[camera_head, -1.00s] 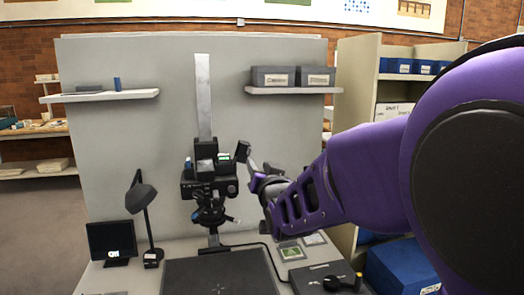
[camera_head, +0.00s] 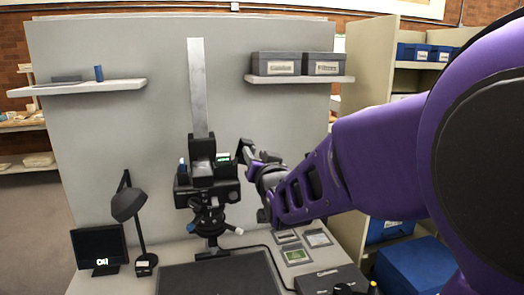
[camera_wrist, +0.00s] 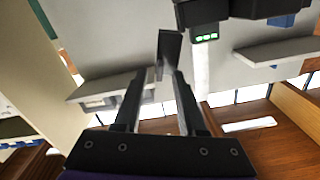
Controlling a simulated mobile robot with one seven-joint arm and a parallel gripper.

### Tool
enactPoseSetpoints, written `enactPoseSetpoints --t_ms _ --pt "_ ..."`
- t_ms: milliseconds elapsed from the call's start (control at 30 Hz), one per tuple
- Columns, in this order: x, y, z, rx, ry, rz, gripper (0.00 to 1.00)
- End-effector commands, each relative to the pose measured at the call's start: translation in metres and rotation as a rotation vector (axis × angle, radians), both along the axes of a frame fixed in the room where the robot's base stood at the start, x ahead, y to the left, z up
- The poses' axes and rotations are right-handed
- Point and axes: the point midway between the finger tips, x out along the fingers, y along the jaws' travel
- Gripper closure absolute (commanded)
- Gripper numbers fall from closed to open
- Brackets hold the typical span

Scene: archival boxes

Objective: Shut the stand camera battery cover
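The stand camera (camera_head: 207,190) is a black body on a mount in front of a grey upright column. A lit green indicator (camera_head: 222,158) shows on its top right; the green lights (camera_wrist: 207,37) also show in the wrist view. The battery cover, a dark flap (camera_head: 243,150), stands open at the camera's right side. In the wrist view the flap (camera_wrist: 170,46) lies at my fingertips, its lower end between them. My gripper (camera_wrist: 159,75) is open, with a gap between the fingers; contact with the flap is unclear. In the head view my gripper (camera_head: 254,166) is right of the camera.
A black lamp (camera_head: 129,204) and small monitor (camera_head: 98,248) stand at the left. A dark board (camera_head: 222,277) lies below the camera. Small framed cards (camera_head: 296,255) lie at the right. Shelves hold grey boxes (camera_head: 300,64) behind; a blue bin (camera_head: 412,268) is at far right.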

Motion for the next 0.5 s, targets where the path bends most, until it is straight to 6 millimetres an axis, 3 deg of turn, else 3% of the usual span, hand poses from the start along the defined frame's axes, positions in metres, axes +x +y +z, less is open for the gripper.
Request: enactPoseSetpoints --t_ms 500 --pt "-0.0008 -0.0011 -0.0002 0.000 0.000 0.000 0.62"
